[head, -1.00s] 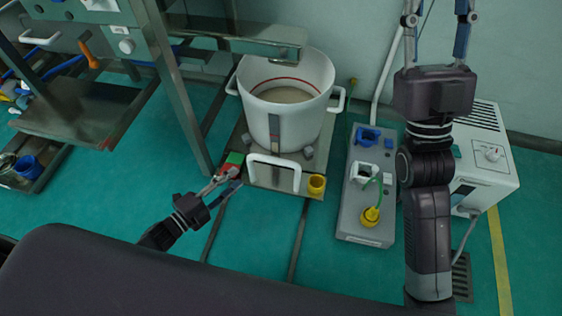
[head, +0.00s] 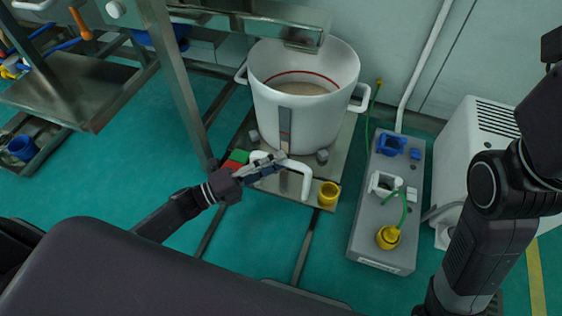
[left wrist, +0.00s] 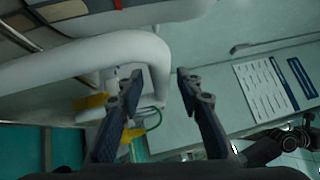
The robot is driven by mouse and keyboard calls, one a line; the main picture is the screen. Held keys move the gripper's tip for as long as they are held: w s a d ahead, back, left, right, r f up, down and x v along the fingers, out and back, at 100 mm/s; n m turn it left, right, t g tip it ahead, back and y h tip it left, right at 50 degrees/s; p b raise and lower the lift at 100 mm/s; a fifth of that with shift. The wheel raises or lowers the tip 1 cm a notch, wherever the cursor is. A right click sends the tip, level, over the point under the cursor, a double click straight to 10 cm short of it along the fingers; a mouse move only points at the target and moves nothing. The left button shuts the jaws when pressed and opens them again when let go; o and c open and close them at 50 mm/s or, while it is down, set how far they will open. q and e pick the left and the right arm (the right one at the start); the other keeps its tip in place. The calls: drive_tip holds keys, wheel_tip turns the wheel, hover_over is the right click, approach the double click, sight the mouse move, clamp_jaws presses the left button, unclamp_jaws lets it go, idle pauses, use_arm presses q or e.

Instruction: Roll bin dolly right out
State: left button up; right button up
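The bin dolly (head: 246,183) is a low metal platform with a white U-shaped handle (head: 305,181) at its front. A large white bin (head: 315,120) with a red line inside and pale material in it stands upright on the dolly. My left gripper (head: 280,157) is at the handle's top bar, its arm coming from the lower left. In the left wrist view the gripper (left wrist: 158,78) is open, and the white handle (left wrist: 75,60) curves behind its left finger and into the gap; contact cannot be told. My right gripper is out of view.
A metal frame post (head: 180,85) stands left. Floor rails (head: 304,240) run toward me.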

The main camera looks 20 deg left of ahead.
use_arm(q)
drive_tip(key=shift+w+d, duration=0.5)
drive_tip(key=shift+d, duration=0.05)
clamp_jaws()
